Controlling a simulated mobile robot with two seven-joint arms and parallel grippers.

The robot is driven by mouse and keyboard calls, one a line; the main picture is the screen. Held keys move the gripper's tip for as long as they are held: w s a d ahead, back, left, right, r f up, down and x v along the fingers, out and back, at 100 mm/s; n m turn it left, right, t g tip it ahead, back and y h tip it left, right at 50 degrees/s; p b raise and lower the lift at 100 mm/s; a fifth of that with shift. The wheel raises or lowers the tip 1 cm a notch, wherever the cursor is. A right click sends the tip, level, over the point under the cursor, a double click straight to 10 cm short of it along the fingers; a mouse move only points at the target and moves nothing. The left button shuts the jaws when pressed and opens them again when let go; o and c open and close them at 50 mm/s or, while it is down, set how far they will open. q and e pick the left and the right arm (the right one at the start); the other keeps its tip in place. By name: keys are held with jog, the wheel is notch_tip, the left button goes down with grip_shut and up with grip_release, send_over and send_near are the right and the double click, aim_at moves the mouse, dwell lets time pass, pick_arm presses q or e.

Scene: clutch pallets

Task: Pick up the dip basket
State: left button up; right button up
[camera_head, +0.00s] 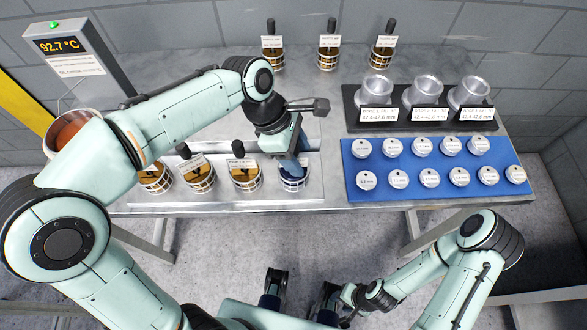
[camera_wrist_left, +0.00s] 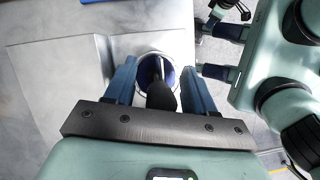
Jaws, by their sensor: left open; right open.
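The dip basket (camera_head: 293,182), a small round basket with a blue inside, stands at the right end of the front row in a shallow metal tray (camera_head: 140,200). In the left wrist view its round rim (camera_wrist_left: 144,72) shows, with a dark upright handle (camera_wrist_left: 161,96) rising toward the camera. My left gripper (camera_head: 292,163) points down over this basket. Its two blue fingers are open, one on each side of the handle, with gaps visible. In the head view the gripper hides the handle. My right gripper (camera_head: 347,294) is low in front of the table, away from the basket, open and empty.
Several similar baskets with amber insides, such as one nearby (camera_head: 246,180), stand left of it. Three more (camera_head: 328,58) stand at the back. A blue mat (camera_head: 400,168) with white-topped discs and a black rack (camera_head: 350,110) with metal cylinders lie right. A temperature display (camera_head: 58,45) stands left.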

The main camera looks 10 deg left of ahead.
pick_arm(q)
grip_shut()
dwell(1.2)
jog(key=shift+w+r, duration=0.1)
jog(key=shift+r, duration=0.1)
